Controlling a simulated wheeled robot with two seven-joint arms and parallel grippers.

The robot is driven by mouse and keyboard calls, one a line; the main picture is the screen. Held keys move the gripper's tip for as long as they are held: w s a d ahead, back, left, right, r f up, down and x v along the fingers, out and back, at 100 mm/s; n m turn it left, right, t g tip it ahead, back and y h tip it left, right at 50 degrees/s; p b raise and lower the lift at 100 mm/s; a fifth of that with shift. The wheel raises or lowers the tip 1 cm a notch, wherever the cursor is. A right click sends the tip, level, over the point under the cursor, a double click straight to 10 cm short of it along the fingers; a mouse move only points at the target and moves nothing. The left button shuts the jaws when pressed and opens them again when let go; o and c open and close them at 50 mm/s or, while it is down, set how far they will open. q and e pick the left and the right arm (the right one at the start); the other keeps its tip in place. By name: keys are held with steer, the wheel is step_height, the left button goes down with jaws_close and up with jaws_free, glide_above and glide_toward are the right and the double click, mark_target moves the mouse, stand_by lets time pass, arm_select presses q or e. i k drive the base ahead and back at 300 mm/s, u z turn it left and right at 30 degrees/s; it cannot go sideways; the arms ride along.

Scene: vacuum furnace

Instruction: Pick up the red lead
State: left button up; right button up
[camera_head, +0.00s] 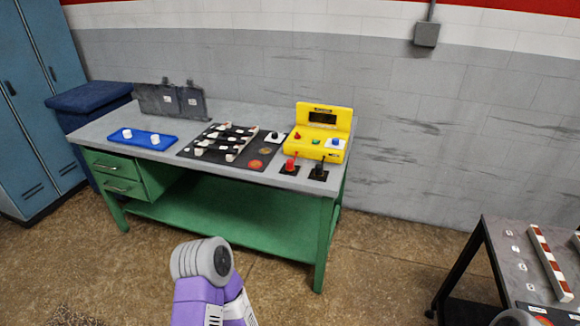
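The red lead (290,163) stands upright on a small dark pad near the right front edge of the grey-topped green workbench (230,117). A similar black lead (319,170) stands just to its right on its own dark pad. The yellow meter (322,125), with a dark screen and coloured sockets, stands right behind the leads. A purple and grey link of my arm (205,285) shows at the bottom middle, in front of the bench and well short of the red lead. Neither of my grippers shows.
A dark mat (185,152) with pale blocks and a blue tray (142,139) with two white pieces lie on the bench. A dark trolley (508,262) with striped bars stands at lower right. Blue lockers (30,100) stand at left. Floor between bench and trolley is clear.

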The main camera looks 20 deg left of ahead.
mark_target(289, 168)
steer(key=k, duration=1.25)
steer(key=u, duration=0.7)
steer(key=i, duration=0.65)
steer(key=u, duration=1.05)
steer(key=i, duration=1.35)
steer(key=z, duration=0.95)
steer(key=i, duration=0.95)
steer(key=z, duration=0.85)
